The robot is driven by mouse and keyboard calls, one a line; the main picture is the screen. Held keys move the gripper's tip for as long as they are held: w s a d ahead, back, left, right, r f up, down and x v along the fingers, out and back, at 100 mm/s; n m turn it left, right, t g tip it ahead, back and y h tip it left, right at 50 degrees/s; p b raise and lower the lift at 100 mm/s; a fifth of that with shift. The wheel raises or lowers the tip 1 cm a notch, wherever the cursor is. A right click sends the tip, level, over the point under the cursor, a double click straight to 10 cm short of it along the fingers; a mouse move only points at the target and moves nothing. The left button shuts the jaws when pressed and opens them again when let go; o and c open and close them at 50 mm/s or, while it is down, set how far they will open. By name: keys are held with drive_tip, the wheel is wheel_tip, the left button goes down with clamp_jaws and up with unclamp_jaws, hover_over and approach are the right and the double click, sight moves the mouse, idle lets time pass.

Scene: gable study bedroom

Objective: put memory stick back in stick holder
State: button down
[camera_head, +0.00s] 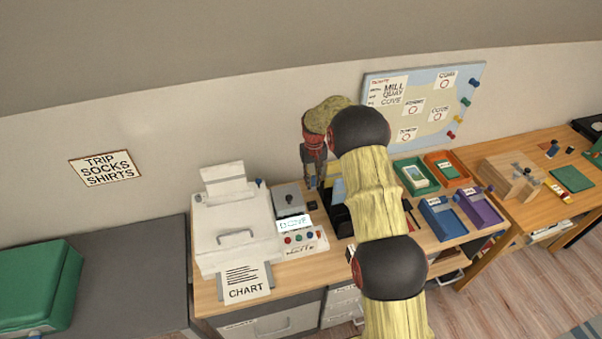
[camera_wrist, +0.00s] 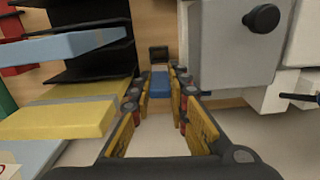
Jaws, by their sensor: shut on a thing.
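My gripper (camera_head: 314,184) points down over the desk, between a grey box and a dark file rack. In the wrist view, my gripper (camera_wrist: 160,78) is shut on a small blue piece with a greyish end, which looks like the memory stick (camera_wrist: 160,86). The fingers hide part of its sides. Just beyond the fingertips is a small black block, which looks like the stick holder (camera_wrist: 158,53). It also shows below the fingers in the head view (camera_head: 312,205). The stick looks apart from the block, but I cannot tell the height between them.
The black rack (camera_wrist: 85,12) with yellow and blue folders stands close on one side. The grey box (camera_head: 284,194) with a black knob is close on the other. A white button panel (camera_head: 303,243) and printer (camera_head: 222,222) stand left; coloured trays (camera_head: 440,219) stand right.

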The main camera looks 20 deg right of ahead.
sight(313, 190)
drive_tip(key=shift+s+f, duration=0.45)
drive_tip(key=shift+f, duration=0.3)
drive_tip(key=shift+w+f+n, duration=0.15)
drive_tip(key=shift+w+n, duration=0.15)
drive_tip(key=shift+d, duration=0.1)
drive_tip(key=shift+f, duration=0.1)
drive_tip(key=shift+f+b, duration=1.4)
drive_tip(key=shift+f, duration=1.4)
drive_tip(key=shift+f+b, duration=0.95)
drive_tip(key=shift+f, duration=0.8)
drive_tip(key=c, duration=1.6)
unclamp_jaws()
drive_tip(key=shift+c, duration=0.2)
